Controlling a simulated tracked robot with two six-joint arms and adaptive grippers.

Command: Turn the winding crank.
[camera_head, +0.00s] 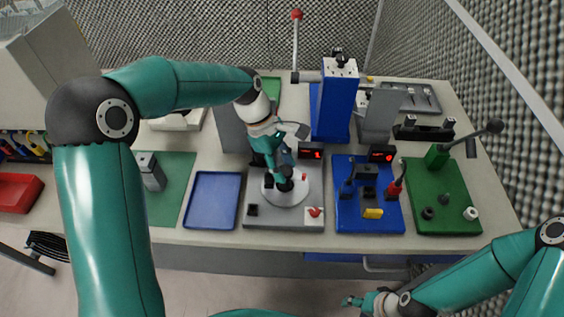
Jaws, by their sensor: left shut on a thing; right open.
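My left gripper (283,182) reaches down over a round white disc (297,195) on a grey base plate (262,221). It is shut on a small dark handle at the disc, which looks like the winding crank; the fingers hide most of it. My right gripper (358,300) is open and empty, low in front of the bench, apart from everything on it.
Right of the grey plate stand a blue base (354,226) with a red-handled lever and a green base (459,229) with a black-knobbed lever (492,126). A blue tray (211,224) lies left. A blue press column (338,90) rises behind.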

